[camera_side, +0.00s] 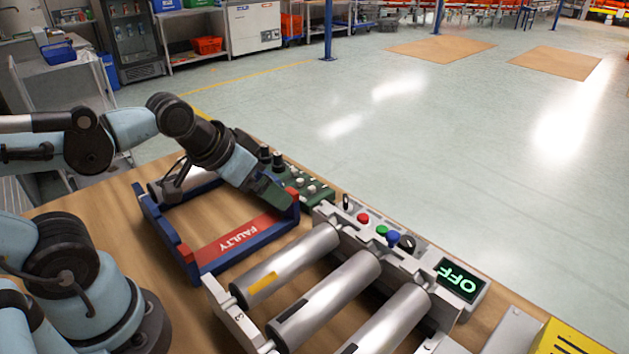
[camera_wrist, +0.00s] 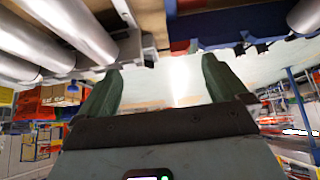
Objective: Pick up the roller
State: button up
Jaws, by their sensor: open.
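Three silver rollers lie side by side in the grey conveyor frame: the nearest to the rack (camera_side: 285,262) has a yellow mark, and the middle roller (camera_side: 328,298) and right roller (camera_side: 392,322) have dark marks. Another silver roller (camera_side: 160,190) shows partly at the far end of the blue rack (camera_side: 150,222), which has a red FAULTY label. My gripper (camera_side: 272,194) is over the rack's right end, apart from the conveyor rollers. In the wrist view its green fingers (camera_wrist: 160,88) are spread with nothing between them. Rollers (camera_wrist: 68,28) show there at upper left.
A control panel with coloured buttons (camera_side: 363,218) and an OFF display (camera_side: 461,280) runs along the conveyor's far end. A green block with knobs (camera_side: 310,188) stands behind the rack. A yellow box (camera_side: 570,340) is at lower right. Bare wooden table (camera_side: 100,215) shows left of the rack.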

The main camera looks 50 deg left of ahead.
jog(key=shift+c, duration=0.3)
jog(key=shift+c, duration=1.4)
jog(key=g+h, duration=0.3)
send_over(283, 252)
jog(key=s+a, duration=0.1)
jog(key=s, duration=0.1)
jog(key=shift+a+f+n, duration=0.15)
jog(key=shift+f+n, duration=0.15)
jog(key=shift+f, duration=0.65)
jog(key=shift+x, duration=3.6)
